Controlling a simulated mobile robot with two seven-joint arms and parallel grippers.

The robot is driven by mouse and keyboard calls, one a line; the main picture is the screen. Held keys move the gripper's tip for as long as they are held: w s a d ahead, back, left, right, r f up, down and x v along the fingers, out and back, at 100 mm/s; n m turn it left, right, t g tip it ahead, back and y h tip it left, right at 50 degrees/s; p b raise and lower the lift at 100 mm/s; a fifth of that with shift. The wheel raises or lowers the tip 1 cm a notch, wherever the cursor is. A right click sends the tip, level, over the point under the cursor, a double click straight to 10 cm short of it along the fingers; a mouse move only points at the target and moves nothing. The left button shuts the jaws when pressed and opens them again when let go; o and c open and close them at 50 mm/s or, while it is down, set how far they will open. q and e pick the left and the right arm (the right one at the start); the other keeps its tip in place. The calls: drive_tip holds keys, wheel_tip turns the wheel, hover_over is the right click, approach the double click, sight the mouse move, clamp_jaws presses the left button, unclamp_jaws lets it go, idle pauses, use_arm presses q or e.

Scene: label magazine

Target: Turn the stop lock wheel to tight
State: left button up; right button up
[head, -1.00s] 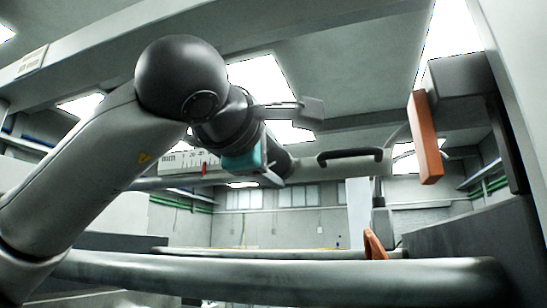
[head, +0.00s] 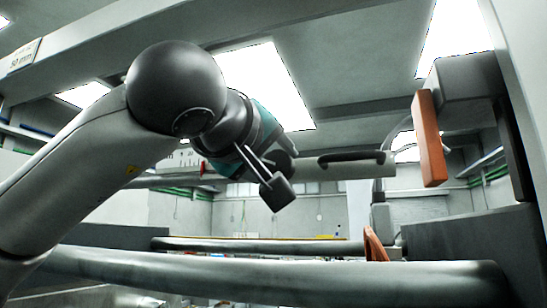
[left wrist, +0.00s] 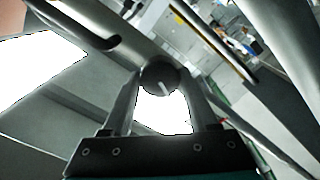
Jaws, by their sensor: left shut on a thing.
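The stop lock wheel (left wrist: 160,76) is a small dark round knob with a pale line on its face, in the left wrist view. I cannot read any tight mark. My right gripper is not in view.
An orange bar (head: 428,138) on a dark block (head: 463,75) hangs at the right. A smaller orange piece (head: 374,246) is below. Long grey rails (head: 270,272) cross the front. A scale plate (head: 180,159) is partly hidden behind my arm.

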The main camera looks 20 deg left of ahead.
use_arm(q)
drive_tip(key=shift+m, duration=0.6)
drive_tip(key=o, duration=1.4)
drive_tip(key=shift+c, duration=0.2)
drive_tip(key=shift+s, duration=0.15)
drive_tip(key=s+b, duration=0.3)
drive_tip(key=s, duration=1.2)
drive_tip(key=shift+a, duration=0.25)
